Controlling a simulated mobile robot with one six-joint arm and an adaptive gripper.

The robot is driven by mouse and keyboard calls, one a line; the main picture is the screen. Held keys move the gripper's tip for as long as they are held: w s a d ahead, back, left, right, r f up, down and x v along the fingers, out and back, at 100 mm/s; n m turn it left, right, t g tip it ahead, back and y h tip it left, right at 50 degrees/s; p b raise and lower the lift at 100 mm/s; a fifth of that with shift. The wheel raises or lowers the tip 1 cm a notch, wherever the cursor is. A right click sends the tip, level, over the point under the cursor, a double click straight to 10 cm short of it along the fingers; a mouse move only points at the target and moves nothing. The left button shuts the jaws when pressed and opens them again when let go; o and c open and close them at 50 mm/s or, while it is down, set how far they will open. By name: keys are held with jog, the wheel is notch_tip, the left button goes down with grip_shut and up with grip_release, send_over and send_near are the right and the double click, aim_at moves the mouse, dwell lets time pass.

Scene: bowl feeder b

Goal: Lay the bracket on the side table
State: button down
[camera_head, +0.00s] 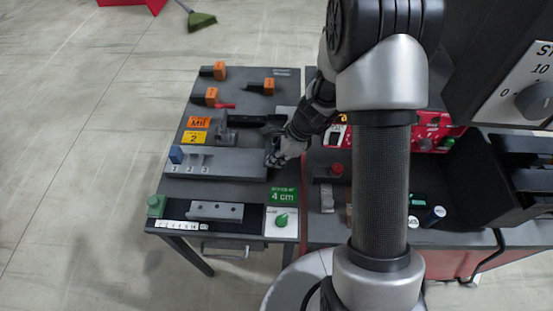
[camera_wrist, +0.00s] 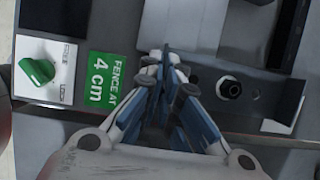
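My gripper (camera_head: 279,157) is low over the dark table, just above the green 4 cm sign in the head view. In the wrist view my gripper's fingertips (camera_wrist: 166,66) are close together, with nothing clearly seen between them. I cannot tell for sure which part is the bracket. A small grey metal piece (camera_head: 328,198) stands right of the green sign and may be it. A grey bar with holes (camera_head: 216,211) lies at the table's front left. The dark table top (camera_head: 235,100) carries several tools and fixtures.
A green fence sign (camera_head: 282,196) and a green knob (camera_head: 282,220) are at the front edge; the knob also shows in the wrist view (camera_wrist: 38,70). A numbered grey block (camera_head: 215,162) is left of my gripper. A black round fitting (camera_wrist: 230,88) is right of my fingers.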

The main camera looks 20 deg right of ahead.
jog(key=shift+f+b, duration=0.5)
jog(key=shift+f, duration=0.1)
jog(key=c, duration=1.8)
grip_release()
jog(key=shift+r, duration=0.15)
